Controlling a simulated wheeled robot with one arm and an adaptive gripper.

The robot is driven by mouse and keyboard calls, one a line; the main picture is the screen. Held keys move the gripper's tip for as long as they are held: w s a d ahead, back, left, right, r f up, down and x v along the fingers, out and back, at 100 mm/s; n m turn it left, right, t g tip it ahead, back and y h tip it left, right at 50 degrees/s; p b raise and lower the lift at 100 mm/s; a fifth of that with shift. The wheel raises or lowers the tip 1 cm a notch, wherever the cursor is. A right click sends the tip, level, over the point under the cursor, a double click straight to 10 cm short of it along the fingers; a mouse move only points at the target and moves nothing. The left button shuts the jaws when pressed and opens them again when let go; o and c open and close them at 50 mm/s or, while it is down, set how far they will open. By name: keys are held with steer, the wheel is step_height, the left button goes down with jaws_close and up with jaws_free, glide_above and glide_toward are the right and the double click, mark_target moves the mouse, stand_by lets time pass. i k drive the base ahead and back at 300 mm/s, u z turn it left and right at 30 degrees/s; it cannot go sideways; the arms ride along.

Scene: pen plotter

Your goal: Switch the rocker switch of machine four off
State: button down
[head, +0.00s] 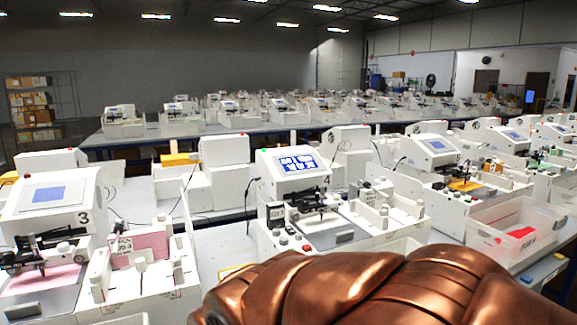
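A white plotter machine (291,173) with a lit blue-and-white screen stands on the table in the middle of the head view. The machine to the left (55,192) bears the number 3. My copper-coloured arm fills the bottom centre and right, in front of the middle machine's lower front. My gripper is not in view.
A clear plastic bin (487,240) with a red item stands on the table at right. Another white machine (433,152) stands behind it. More machine rows and a shelf rack (38,102) stand farther back.

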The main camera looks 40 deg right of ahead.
mark_target(290, 230)
steer(key=z, duration=1.4)
